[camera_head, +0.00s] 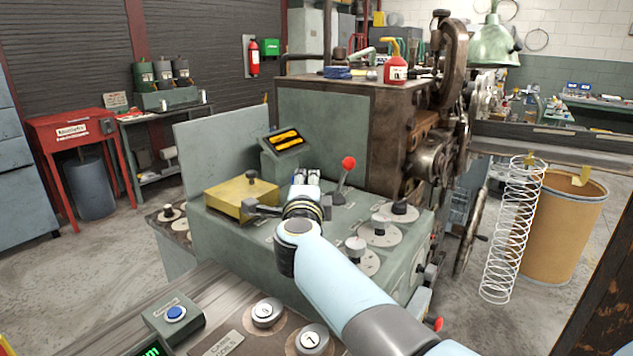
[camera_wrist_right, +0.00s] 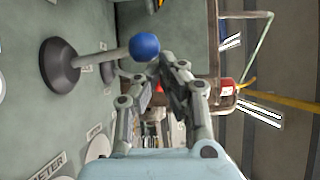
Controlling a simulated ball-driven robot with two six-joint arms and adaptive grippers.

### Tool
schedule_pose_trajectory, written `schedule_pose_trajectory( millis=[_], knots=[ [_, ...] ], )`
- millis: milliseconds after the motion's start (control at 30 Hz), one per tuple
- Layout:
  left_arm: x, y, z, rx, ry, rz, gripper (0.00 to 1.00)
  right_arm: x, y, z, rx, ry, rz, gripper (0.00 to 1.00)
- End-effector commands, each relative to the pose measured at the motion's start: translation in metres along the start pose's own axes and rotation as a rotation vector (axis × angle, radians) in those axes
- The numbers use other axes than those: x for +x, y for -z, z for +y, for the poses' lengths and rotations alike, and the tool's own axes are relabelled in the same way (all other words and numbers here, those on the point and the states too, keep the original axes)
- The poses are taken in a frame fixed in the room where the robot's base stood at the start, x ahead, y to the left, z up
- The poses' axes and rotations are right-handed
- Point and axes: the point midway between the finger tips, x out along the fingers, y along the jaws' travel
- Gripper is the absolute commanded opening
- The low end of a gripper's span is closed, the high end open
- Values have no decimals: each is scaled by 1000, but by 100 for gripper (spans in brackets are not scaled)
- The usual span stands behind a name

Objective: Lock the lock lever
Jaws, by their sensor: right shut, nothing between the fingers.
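My right gripper (camera_wrist_right: 170,70) is shut and empty; in the wrist view its fingertips are just beside a blue ball (camera_wrist_right: 145,47) on a grey rod with a black cone base (camera_wrist_right: 60,67). I cannot tell whether they touch it. The blue ball does not show in the head view, where my right wrist covers part of the panel. There a lever with a red ball (camera_head: 348,162) leans up just right of my gripper (camera_head: 304,178). I see no label telling which is the lock lever. My left gripper is out of view.
A yellow box (camera_head: 241,196) with a knob and a small display (camera_head: 284,141) stand on the green machine (camera_head: 215,235). Several dials (camera_head: 380,234) lie right of my wrist. A wire spring (camera_head: 513,228) hangs at the right beside a brown barrel (camera_head: 562,225).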

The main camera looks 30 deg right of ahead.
Motion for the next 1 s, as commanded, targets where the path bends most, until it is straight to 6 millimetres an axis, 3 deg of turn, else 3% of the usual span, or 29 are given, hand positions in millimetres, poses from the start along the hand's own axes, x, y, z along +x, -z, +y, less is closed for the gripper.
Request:
schedule_pose_trajectory(
  millis=[333,1000],
  knots=[
    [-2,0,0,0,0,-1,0,9,-14,-2,1,0,0,0],
    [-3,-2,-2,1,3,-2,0,11,-16,-5,2,1,0,0]
  ],
)
